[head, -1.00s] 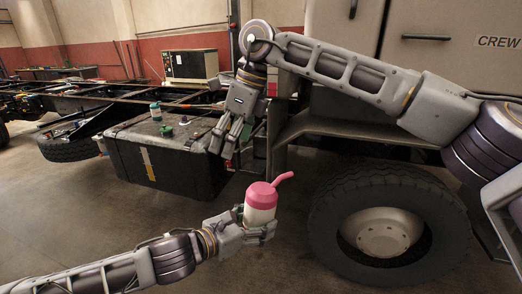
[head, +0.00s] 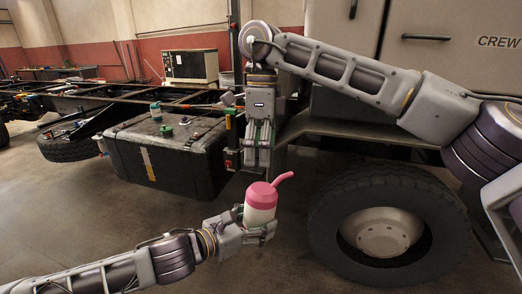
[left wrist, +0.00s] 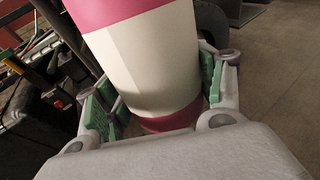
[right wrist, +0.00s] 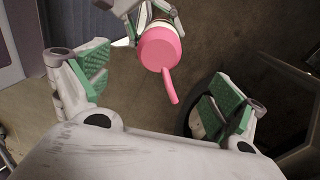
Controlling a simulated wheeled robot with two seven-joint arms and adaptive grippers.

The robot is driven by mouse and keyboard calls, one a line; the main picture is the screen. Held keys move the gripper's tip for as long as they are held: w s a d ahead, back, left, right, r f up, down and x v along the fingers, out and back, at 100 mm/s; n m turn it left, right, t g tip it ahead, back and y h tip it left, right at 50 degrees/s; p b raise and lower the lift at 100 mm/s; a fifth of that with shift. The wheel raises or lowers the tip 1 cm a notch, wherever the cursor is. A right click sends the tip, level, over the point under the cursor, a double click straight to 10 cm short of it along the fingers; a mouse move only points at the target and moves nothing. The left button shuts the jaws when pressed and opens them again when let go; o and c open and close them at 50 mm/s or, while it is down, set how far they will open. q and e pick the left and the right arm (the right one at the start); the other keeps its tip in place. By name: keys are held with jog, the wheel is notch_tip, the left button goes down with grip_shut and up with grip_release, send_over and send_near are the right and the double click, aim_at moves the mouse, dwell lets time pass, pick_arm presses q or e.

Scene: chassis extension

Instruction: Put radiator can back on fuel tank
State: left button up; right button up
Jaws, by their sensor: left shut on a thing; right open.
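The radiator can (head: 261,203) is white with a pink top and a pink spout pointing right. My left gripper (head: 262,232) is shut around its lower body and holds it nearly upright in front of the truck. In the left wrist view the can (left wrist: 150,65) sits between the green finger pads. The black fuel tank (head: 165,150) stands behind and left, with small caps on its top. My right gripper (head: 257,165) is open and empty, pointing down above the can. In the right wrist view the can's pink top and spout (right wrist: 162,52) show beyond the open fingers.
The truck's front wheel (head: 388,225) and the step and cab are to the right of the can. A red and green fitting (head: 230,140) is beside the tank's right end. The tank's top has bare room on it.

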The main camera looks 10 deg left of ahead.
aim_at(260, 187)
jog(key=shift+f, duration=0.1)
jog(key=shift+s+f, duration=0.25)
jog(key=shift+f, duration=1.7)
jog(key=shift+s+f, duration=0.3)
jog(key=shift+f, duration=1.65)
jog(key=shift+s+f, duration=0.25)
jog(key=shift+f, duration=1.7)
jog(key=c, duration=1.2)
pick_arm(q)
jog(key=o, duration=2.1)
jog(key=shift+c, duration=0.2)
pick_arm(e)
jog(key=shift+c, duration=0.6)
pick_arm(q)
jog(key=shift+f, duration=0.1)
